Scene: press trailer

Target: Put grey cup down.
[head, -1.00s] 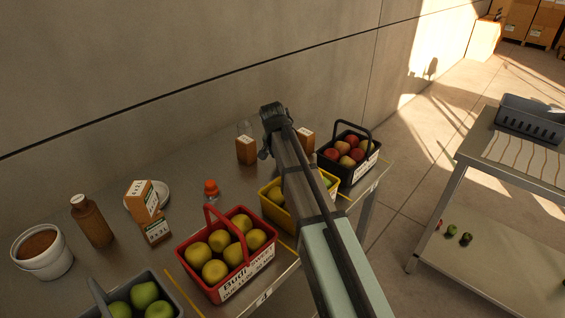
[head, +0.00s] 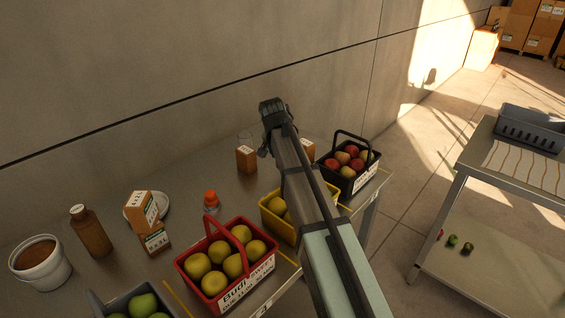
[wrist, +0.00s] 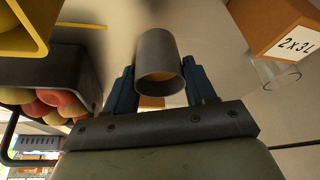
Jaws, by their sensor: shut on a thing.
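The grey cup (wrist: 157,50) is in the middle of the wrist view, between the two dark blue fingers of my gripper (wrist: 160,82). The fingers are shut on its sides. Its round opening faces the wrist camera, and a yellow-orange patch shows inside. I cannot tell whether the cup's far end touches the table. In the head view, my arm reaches over the metal table (head: 185,203) and hides the cup and the fingers.
Nearby are a carton (head: 246,160), a clear glass (wrist: 277,73), a black basket of apples (head: 350,178) and a yellow basket (head: 270,217). A red fruit basket (head: 250,285), bottle (head: 92,233) and white tub (head: 45,275) stand left. Bare tabletop lies around the orange-capped bottle (head: 211,202).

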